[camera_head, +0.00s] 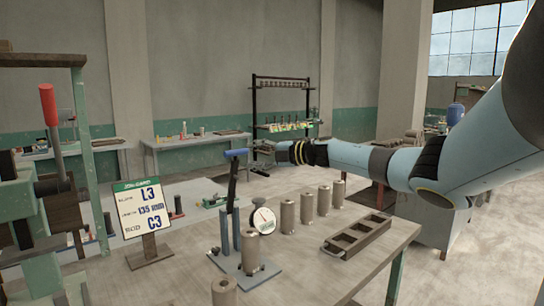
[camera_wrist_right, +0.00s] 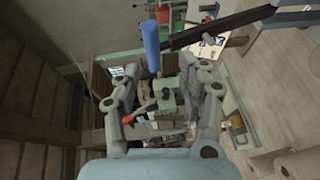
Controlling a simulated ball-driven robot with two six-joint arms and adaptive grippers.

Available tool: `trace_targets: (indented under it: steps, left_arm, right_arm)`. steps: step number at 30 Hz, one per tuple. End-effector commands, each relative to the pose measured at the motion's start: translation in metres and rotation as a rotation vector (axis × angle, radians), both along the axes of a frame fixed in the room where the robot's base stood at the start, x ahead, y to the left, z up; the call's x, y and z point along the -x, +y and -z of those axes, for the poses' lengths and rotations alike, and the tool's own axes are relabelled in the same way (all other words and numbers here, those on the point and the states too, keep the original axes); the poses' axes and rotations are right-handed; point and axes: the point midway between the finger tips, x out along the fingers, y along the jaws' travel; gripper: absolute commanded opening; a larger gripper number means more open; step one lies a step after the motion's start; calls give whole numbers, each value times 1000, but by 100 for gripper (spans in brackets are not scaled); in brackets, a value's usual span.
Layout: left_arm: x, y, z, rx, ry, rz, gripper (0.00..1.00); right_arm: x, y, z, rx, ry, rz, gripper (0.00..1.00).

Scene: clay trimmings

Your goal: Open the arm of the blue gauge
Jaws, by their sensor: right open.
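The blue gauge (camera_head: 226,238) stands on the wooden table, with blue posts, a base plate and a round white dial (camera_head: 263,221). Its black arm (camera_head: 232,184) stands steeply up, nearly upright, with a blue handle (camera_head: 236,153) across its top. In the right wrist view the blue handle (camera_wrist_right: 151,46) and the black arm (camera_wrist_right: 222,27) lie beyond the fingertips. My right gripper (camera_head: 268,151) is just right of the handle in the head view. Its fingers (camera_wrist_right: 163,92) are apart with nothing held between them. My left gripper is out of view.
A grey-brown cylinder (camera_head: 251,254) stands at the gauge's base, beside the dial. Several more cylinders (camera_head: 307,207) stand in a row behind it. A compartmented tray (camera_head: 357,237) lies at right. A sign (camera_head: 143,209) and a green press with a red lever (camera_head: 49,106) are at left.

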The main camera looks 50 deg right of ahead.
Motion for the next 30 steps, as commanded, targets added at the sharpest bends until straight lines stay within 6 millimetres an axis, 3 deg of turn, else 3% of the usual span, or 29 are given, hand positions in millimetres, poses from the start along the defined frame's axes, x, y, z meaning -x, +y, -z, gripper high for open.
trace_targets:
  steps: [6, 12, 30]
  left_arm:
    - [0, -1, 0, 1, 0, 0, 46]
    - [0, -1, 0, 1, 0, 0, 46]
    - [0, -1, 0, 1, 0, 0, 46]
  right_arm:
    - [36, -4, -2, 2, 10, -5, 42]
    - [55, -8, -6, 2, 3, -4, 42]
    - [62, -8, -8, -2, 2, -3, 42]
